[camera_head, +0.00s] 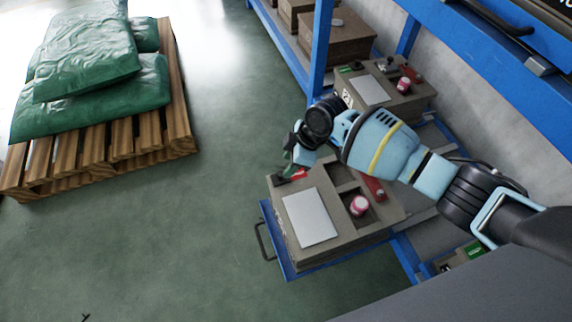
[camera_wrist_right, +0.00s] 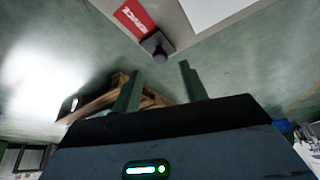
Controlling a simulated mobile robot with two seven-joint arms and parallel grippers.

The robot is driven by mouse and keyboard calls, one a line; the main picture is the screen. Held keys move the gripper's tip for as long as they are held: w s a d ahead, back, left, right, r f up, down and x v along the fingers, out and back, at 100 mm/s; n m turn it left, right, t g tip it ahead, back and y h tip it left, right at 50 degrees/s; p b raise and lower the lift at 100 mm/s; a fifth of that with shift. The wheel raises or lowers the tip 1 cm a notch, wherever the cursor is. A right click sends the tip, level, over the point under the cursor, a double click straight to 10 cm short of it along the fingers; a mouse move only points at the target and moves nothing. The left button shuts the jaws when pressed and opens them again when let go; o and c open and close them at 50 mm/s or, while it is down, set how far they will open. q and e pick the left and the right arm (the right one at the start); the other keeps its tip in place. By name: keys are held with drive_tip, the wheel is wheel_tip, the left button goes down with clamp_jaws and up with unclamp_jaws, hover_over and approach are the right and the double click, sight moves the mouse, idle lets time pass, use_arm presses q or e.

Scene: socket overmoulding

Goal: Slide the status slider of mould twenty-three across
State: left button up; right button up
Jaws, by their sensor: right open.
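A grey-brown mould (camera_head: 276,213) with a pale plate on top sits on a pulled-out blue drawer. Its status slider has a dark knob (camera_head: 281,180) beside a red field. In the right wrist view the knob (camera_wrist_right: 157,45) stands at the end of the red field (camera_wrist_right: 134,18), which bears white lettering. My right gripper (camera_head: 289,161) is open and empty just above the knob. Its two fingers (camera_wrist_right: 161,68) show apart, with the knob ahead between their tips. The marking on this mould is too small to read. My left gripper is not in view.
Another mould (camera_head: 404,105) behind, with a label resembling 23, shows a green slider field. Blue rack posts (camera_head: 320,50) stand close to my right arm. A pallet (camera_head: 180,118) with green sacks (camera_head: 95,55) is at left. Floor between is clear.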

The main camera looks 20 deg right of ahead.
drive_tip(key=shift+p+v, duration=0.5)
drive_tip(key=shift+v, duration=1.25)
